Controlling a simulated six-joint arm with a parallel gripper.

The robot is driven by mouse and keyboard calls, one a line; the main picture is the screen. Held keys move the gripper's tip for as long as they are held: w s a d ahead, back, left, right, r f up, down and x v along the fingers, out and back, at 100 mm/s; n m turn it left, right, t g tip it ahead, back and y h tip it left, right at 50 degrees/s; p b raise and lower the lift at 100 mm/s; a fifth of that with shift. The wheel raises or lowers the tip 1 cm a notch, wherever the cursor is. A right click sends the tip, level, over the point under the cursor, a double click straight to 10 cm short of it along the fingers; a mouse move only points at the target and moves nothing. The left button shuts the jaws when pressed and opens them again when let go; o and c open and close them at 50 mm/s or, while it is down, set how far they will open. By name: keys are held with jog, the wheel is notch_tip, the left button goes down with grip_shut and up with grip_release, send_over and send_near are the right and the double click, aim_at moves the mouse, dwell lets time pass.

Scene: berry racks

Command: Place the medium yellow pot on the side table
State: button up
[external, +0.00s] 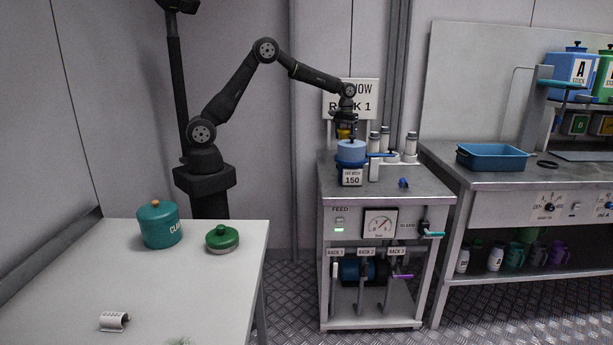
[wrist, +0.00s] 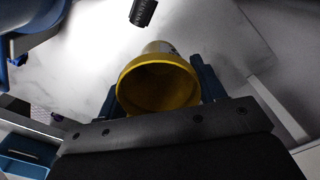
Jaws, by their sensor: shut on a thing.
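My gripper (external: 345,124) is over the top of the feed machine. It is shut on the yellow pot (external: 344,133), which shows as a small yellow piece under the jaws. In the wrist view the yellow pot (wrist: 158,88) shows its round open mouth, with dark blue fingers on both sides. In the external view it appears just above the light blue vessel; I cannot tell the gap between them. The pale side table (external: 195,285) is at the left front, in front of my arm's base.
A teal canister (external: 160,227) and a green lidded pot (external: 222,238) stand at the side table's back; a small white labelled holder (external: 114,321) lies near its front. The table's middle is clear. The light blue vessel (external: 351,152) and white cylinders (external: 411,143) crowd the machine top. A blue tray (external: 491,157) is on the right bench.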

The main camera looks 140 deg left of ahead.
notch_tip(320, 180, up, 13)
jog(key=w+d+m, duration=0.5)
jog(key=w+d, duration=1.5)
jog(key=w, duration=0.3)
jog(key=w+d+m, duration=0.2)
jog(key=w+d, duration=0.3)
jog(key=d, duration=0.7)
jog(key=w+d+m, duration=0.2)
jog(key=w+d, duration=0.4)
jog(key=d, duration=0.5)
jog(key=d+m, duration=0.5)
jog(key=d, duration=2.5)
jog(key=s+d+m, duration=0.1)
jog(key=s+d, duration=0.4)
jog(key=d, duration=0.5)
jog(key=s+d+m, duration=0.2)
jog(key=s+d, duration=0.2)
jog(key=d, duration=0.5)
jog(key=s+d+m, duration=0.1)
jog(key=s+d, duration=0.4)
jog(key=d, duration=0.5)
send_over(180, 301)
jog(key=shift+m, duration=0.3)
notch_tip(180, 301, down, 18)
jog(key=shift+d, duration=0.1)
jog(key=shift+f, duration=1.9)
